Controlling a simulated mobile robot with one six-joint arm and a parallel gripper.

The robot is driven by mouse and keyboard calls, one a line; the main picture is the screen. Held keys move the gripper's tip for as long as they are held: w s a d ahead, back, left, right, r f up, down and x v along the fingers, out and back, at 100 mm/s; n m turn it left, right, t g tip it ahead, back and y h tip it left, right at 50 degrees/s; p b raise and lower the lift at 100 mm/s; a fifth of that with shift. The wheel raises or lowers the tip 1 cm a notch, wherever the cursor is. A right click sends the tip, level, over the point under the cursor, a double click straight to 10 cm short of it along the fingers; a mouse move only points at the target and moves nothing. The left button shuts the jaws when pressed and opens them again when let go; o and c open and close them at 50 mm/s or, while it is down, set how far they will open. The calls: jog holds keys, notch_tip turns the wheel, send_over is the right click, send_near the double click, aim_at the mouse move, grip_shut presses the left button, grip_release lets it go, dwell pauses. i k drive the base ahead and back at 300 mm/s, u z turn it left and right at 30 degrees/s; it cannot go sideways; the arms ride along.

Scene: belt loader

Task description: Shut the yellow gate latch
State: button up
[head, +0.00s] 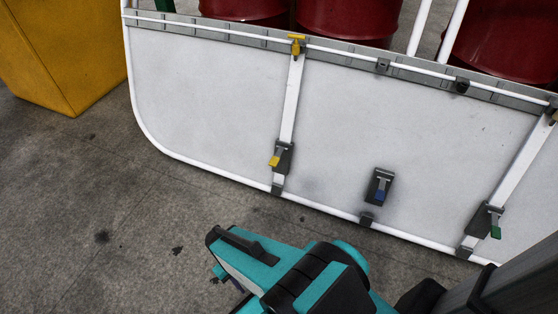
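The yellow gate latch (274,161) is on the lower part of a white upright bar (291,97) on the pale gate panel. Its yellow handle tip sticks out down and left from a dark mount. Another yellow fitting (297,40) sits at the top of the same bar, at the rail. My gripper (222,274) is at the bottom of the head view, below and left of the latch and apart from it in the picture. My teal arm mostly hides it, so its fingers and opening cannot be made out.
A blue-handled latch (380,194) and a green-handled latch (495,231) are to the right on the panel (205,95). Dark red drums (345,18) stand behind it. A yellow bin (60,50) stands at the upper left. The floor at the lower left is clear.

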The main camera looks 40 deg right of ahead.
aim_at(274, 160)
jog(key=z, duration=4.55)
jog(key=i, duration=0.1)
jog(key=u, duration=3.4)
jog(key=i, duration=1)
jog(key=z, duration=0.2)
jog(key=k, duration=0.8)
